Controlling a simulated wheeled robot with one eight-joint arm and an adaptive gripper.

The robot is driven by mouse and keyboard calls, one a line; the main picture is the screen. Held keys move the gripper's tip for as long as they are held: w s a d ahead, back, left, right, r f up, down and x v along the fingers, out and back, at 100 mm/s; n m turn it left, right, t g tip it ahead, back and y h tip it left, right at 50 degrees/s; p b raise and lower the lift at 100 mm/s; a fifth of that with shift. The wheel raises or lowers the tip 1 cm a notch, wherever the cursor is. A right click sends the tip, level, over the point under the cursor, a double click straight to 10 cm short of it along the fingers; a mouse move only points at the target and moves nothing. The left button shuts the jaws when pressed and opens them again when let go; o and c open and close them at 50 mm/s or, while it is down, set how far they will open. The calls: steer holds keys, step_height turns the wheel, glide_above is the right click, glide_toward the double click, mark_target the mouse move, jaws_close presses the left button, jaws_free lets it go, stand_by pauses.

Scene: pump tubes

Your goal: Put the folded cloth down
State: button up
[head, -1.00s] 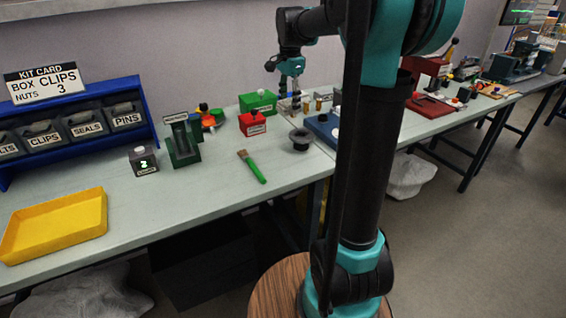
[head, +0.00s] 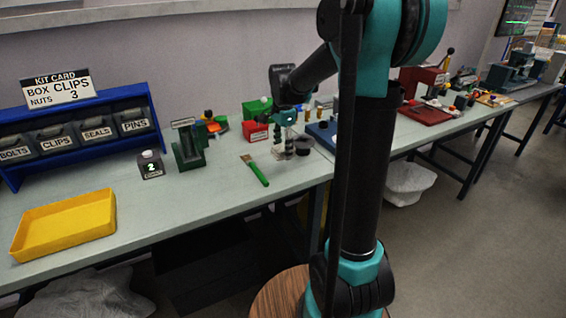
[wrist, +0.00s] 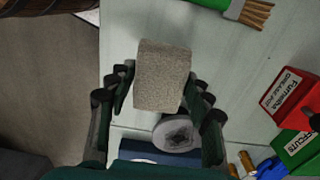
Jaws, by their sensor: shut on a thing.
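The folded cloth (wrist: 162,75) is a grey-beige, speckled block in the middle of the wrist view. My gripper (wrist: 158,86) is shut on it, with one dark green finger at each side. In the head view my gripper (head: 284,148) is low over the pale bench (head: 226,190), between the green brush and the black flanged cup. The cloth is small there, and I cannot tell whether its underside touches the bench.
The green-handled brush (head: 254,170) lies just left of my gripper. The black flanged cup (head: 303,145) is close on the right. A red box (head: 255,131) stands behind. A yellow tray (head: 64,226) is far left. Bare bench lies in front.

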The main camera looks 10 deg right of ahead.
mark_target(283, 169)
steer(key=shift+f, duration=2.85)
steer(key=shift+f, duration=0.15)
steer(key=o, duration=1.2)
step_height(283, 169, up, 12)
steer(key=shift+s+r, duration=0.1)
steer(key=s+d+f+n+t, duration=0.2)
steer(key=s+f+n, duration=0.5)
steer(key=s, duration=0.4)
steer(key=s+d+f+n+t, duration=0.2)
steer(key=s+f+n, duration=0.5)
steer(key=s+f, duration=0.3)
steer(key=shift+s+f, duration=0.15)
steer(key=shift+s, duration=0.25)
